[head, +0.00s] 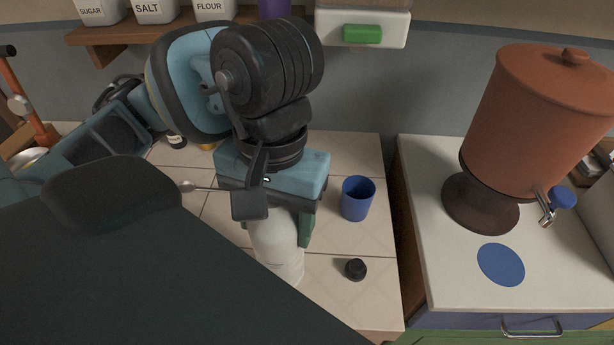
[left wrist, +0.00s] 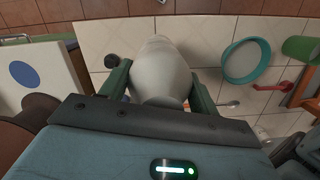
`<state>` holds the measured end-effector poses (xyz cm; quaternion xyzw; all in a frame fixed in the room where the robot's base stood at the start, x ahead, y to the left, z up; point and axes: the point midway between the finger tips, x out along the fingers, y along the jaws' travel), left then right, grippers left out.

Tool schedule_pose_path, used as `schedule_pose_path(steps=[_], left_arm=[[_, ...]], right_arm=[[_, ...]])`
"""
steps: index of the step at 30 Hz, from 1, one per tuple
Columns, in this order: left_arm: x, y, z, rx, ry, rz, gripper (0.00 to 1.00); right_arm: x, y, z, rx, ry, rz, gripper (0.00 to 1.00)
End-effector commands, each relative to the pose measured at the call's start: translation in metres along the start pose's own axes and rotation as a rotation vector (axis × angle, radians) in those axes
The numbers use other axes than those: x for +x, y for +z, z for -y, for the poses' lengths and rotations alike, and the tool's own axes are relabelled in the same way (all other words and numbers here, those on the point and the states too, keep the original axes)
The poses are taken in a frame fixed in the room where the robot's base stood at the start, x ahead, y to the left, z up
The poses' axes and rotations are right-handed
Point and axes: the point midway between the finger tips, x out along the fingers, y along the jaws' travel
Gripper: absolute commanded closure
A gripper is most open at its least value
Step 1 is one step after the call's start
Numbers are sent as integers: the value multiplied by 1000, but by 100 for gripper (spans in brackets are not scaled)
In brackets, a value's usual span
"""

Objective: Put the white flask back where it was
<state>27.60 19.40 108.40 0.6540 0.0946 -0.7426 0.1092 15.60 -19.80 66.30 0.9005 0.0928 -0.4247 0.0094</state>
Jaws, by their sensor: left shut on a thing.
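The white flask (head: 280,255) is upright or nearly so over the left tiled counter, with its upper part hidden by my left gripper (head: 276,222). The gripper is shut on the flask from above. In the left wrist view the flask (left wrist: 158,75) sits between the two green fingers of the gripper (left wrist: 160,88). I cannot tell whether its base touches the tiles. A small black cap (head: 355,269) lies on the tiles to the right of the flask, and it also shows in the left wrist view (left wrist: 111,60). My right gripper is not in view.
A blue cup (head: 357,199) stands behind the cap. A brown dispenser (head: 535,120) and a flat blue disc (head: 501,264) are on the right counter, across a gap. A teal-rimmed bowl (left wrist: 246,62) and a green cup (left wrist: 301,48) show in the wrist view.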

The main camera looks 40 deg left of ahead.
Motion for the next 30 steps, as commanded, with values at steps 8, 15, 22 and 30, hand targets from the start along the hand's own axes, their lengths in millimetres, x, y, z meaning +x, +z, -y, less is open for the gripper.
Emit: schedule_pose_path(steps=[8, 15, 22, 30], left_arm=[[-3, -55, 7, -9, 0, 0, 78], [-5, -107, 13, -5, 1, 0, 78], [-6, -140, 17, -1, 1, -1, 78], [-6, -146, 18, 1, 1, -2, 78]], right_arm=[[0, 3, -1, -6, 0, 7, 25], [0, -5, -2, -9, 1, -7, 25], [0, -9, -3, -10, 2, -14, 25], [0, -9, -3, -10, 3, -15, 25]])
